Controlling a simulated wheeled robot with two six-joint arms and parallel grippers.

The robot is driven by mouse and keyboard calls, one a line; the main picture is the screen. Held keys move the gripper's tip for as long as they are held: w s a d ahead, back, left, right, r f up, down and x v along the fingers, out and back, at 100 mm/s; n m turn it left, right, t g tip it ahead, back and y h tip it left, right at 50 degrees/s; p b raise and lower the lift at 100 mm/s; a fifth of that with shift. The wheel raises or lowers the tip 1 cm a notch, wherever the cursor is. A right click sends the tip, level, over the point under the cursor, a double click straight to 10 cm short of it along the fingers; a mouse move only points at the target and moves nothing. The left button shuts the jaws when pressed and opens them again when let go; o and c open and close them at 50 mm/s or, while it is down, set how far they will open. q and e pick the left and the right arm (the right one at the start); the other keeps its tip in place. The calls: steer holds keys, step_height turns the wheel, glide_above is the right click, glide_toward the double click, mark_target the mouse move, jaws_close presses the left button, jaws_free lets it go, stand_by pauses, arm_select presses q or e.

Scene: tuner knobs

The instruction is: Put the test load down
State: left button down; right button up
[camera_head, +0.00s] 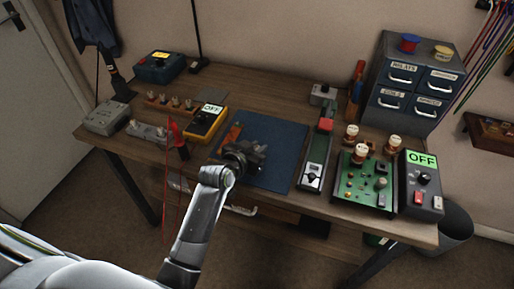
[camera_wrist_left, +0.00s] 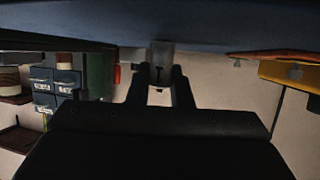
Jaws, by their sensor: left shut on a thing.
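My left gripper (camera_head: 246,155) is over the left part of the blue mat (camera_head: 277,142), close to its surface. In the left wrist view its two dark fingers (camera_wrist_left: 161,76) are shut on a small grey block, the test load (camera_wrist_left: 162,53). The block's far end meets the blue surface at the top of that view; I cannot tell whether it touches or is just apart. In the head view the gripper hides the load. My right gripper is not in view.
A yellow meter (camera_head: 206,122) reading OFF and red leads (camera_head: 176,132) stand left of the mat. A slim device (camera_head: 315,165), a green board with knobs (camera_head: 368,185) and a grey unit (camera_head: 421,190) reading OFF stand to the right. The mat's right part is clear.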

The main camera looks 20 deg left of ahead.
arm_select(q)
steer(key=shift+f, duration=0.15)
steer(key=c, duration=1.3)
jaws_free()
